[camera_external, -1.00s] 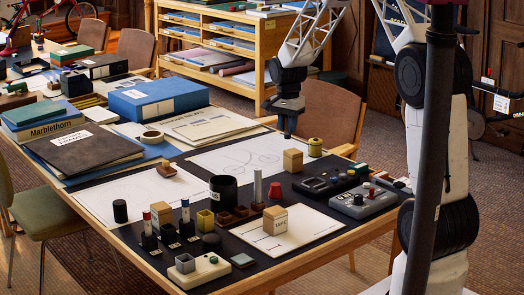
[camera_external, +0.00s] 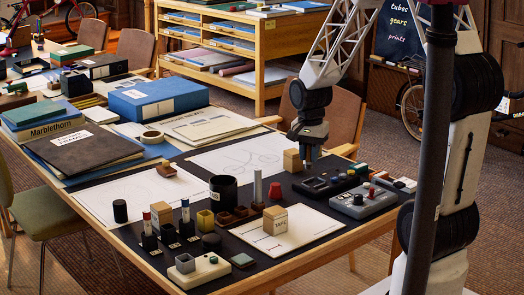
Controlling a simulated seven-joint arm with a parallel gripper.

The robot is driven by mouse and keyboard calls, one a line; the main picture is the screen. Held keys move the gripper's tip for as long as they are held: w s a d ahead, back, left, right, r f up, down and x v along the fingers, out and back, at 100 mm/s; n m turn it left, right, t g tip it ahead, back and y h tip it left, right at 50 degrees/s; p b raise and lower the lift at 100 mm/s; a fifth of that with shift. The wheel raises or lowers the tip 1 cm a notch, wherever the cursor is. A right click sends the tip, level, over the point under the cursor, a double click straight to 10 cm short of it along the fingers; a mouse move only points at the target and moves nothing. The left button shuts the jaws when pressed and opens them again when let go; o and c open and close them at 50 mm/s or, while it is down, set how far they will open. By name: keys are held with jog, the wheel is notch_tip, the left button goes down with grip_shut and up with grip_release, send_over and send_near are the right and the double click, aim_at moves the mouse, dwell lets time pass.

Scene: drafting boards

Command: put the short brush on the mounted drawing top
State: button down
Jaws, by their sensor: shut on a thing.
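My gripper (camera_external: 308,156) is low over the far right of the dark mat, just behind a wooden block. Its jaws are shut, and the small yellow-green cylinder that stood here shows no more beside them; what they hold is mostly hidden. I cannot tell for sure which thing is the short brush. Slim upright pieces with red and blue tops stand in dark holders (camera_external: 150,242) at the front left. A white mounted sheet (camera_external: 310,229) lies flat at the front right, with a labelled wooden block (camera_external: 275,220) standing on it.
A black cup (camera_external: 223,190), a pale upright post (camera_external: 257,186) and a red piece (camera_external: 275,191) stand mid-table. A wooden block (camera_external: 292,160) and grey control boxes (camera_external: 362,203) flank my gripper. Large drawing sheets (camera_external: 238,155) lie behind.

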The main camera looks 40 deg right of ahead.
jog(key=s+a+f+n, duration=0.1)
jog(key=s+a+f, duration=0.1)
jog(key=s, duration=0.7)
jog(key=s+a+f, duration=0.1)
jog(key=s+a, duration=0.2)
jog(key=s, duration=0.6)
jog(key=s+a+f+n, duration=0.1)
jog(key=s+a+f, duration=0.1)
jog(key=s, duration=0.7)
jog(key=shift+s+a+f+n, duration=0.3)
jog(key=shift+s+a+f, duration=0.05)
jog(key=shift+a, duration=0.15)
jog(key=shift+w, duration=0.15)
send_over(320, 224)
jog(key=shift+f, duration=0.75)
jog(key=shift+f, duration=1.75)
jog(key=shift+f, duration=0.1)
jog(key=c, duration=1)
grip_release()
